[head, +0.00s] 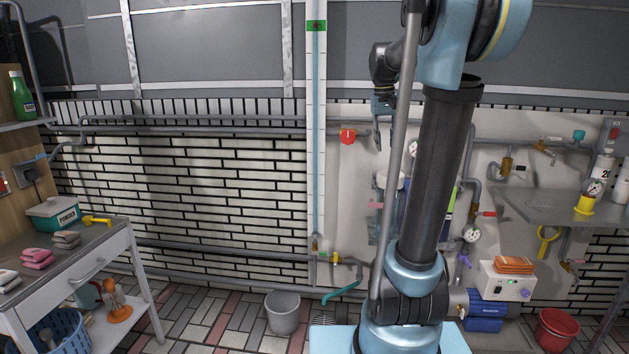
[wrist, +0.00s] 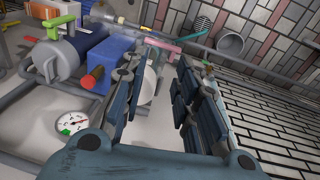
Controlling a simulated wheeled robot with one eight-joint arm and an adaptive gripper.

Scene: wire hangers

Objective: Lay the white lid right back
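A pale, white-topped vessel (head: 381,182) on the wall is mostly hidden behind my arm in the head view, so I cannot tell how its lid lies. A teal box marked POWDER (head: 62,216) with an off-white lid (head: 52,206) stands on the left bench; its lid looks closed. My gripper (head: 380,136) hangs in front of the wall, above the vessel. In the wrist view my gripper (wrist: 160,75) is open, its fingers apart with nothing held. A white rounded thing (wrist: 147,86) shows beyond the left finger, partly hidden; I cannot tell if it is a lid.
Pipes, a red valve knob (head: 347,136) and a gauge (head: 472,235) crowd the wall around my arm. A grey bucket (head: 283,313) and a red bucket (head: 556,329) stand on the floor. A metal shelf (head: 556,205) juts out at right. The tiled floor at centre left is clear.

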